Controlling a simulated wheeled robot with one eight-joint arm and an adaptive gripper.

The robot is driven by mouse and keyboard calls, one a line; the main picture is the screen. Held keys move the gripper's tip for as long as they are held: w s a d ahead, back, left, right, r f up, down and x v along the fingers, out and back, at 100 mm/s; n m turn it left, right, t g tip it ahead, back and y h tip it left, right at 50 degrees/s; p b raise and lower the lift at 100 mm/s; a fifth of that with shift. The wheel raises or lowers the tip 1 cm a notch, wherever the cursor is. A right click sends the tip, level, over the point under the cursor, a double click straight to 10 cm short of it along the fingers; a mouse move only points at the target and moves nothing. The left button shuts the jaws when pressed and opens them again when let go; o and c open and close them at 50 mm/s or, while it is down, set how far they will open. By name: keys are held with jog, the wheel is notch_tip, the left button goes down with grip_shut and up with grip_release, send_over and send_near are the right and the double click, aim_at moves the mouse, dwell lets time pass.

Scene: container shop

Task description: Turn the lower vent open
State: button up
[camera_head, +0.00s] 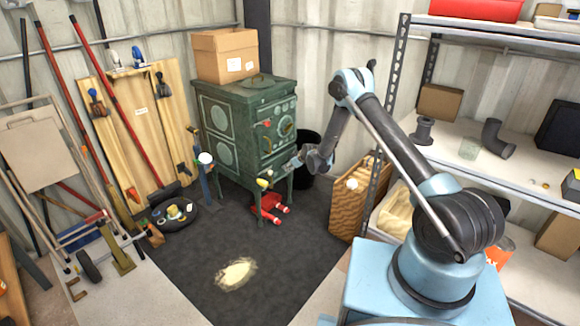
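A dark green cast-iron stove (222,153) stands on legs against the back wall. Its front carries a round dial (286,127) at upper right and a small red knob (267,124). A pale yellow knob-like part (263,183) shows low on the front, and I cannot tell for sure whether it belongs to the lower vent.
A cardboard box (222,56) sits on the stove. Red items (269,207) lie below it, and a black bin (307,153) stands behind my arm. Shelving (490,152) fills the right side; tools and boards lean at left. The dark floor mat (185,262) is mostly clear.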

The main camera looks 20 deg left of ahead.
jog(key=shift+w, duration=0.15)
jog(key=n+t+h, duration=0.1)
jog(key=n+t, duration=0.1)
jog(key=t, duration=0.2)
jog(key=shift+f, duration=0.1)
dwell(0.3)
jog(key=o, duration=1.1)
jog(key=shift+c, duration=0.2)
jog(key=shift+s, duration=0.25)
jog(key=v, duration=0.7)
jog(key=shift+s, duration=0.25)
